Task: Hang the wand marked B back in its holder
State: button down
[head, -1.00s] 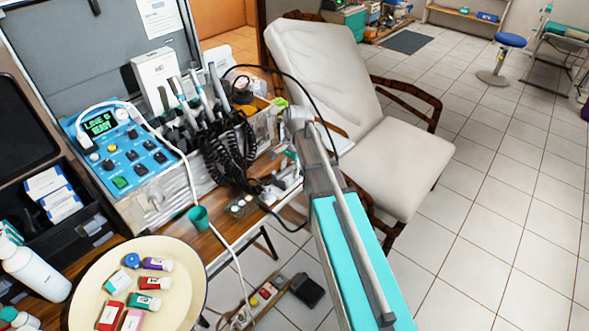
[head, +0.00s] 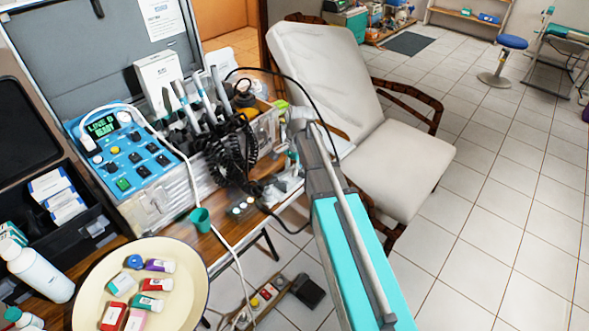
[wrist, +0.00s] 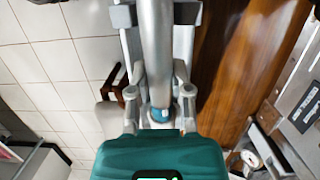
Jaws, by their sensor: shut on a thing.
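In the wrist view my gripper (wrist: 158,14) is shut on a smooth grey cylindrical wand (wrist: 157,50) with a blue band near its lower end. No letter B can be read on it. In the head view my gripper and the held wand cannot be made out clearly beyond my teal and grey arm. The black wand holder (head: 203,139) is at the right side of the blue control unit (head: 124,152). Several slim wands stand tilted in it, with coiled black hoses (head: 232,150) hanging in front. The unit's green display reads a line as ready.
A cream round tray (head: 190,300) with small coloured boxes and tubes is at the front left. A black hose (head: 309,98) arcs across to the right. A white reclining chair (head: 325,75) stands behind the arm.

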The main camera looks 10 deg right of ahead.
jog(key=shift+s+a+p+v, duration=0.15)
jog(key=shift+a+p+v, duration=0.05)
jog(key=shift+p+v, duration=0.85)
jog(key=shift+s+a+p+v, duration=0.1)
jog(key=shift+a+p+v, duration=0.05)
jog(key=shift+p+v, duration=0.9)
jog(key=shift+s+a+p+v, duration=0.15)
jog(key=shift+a+p+v, duration=0.05)
jog(key=shift+p+v, duration=0.85)
jog(key=shift+r, duration=0.3)
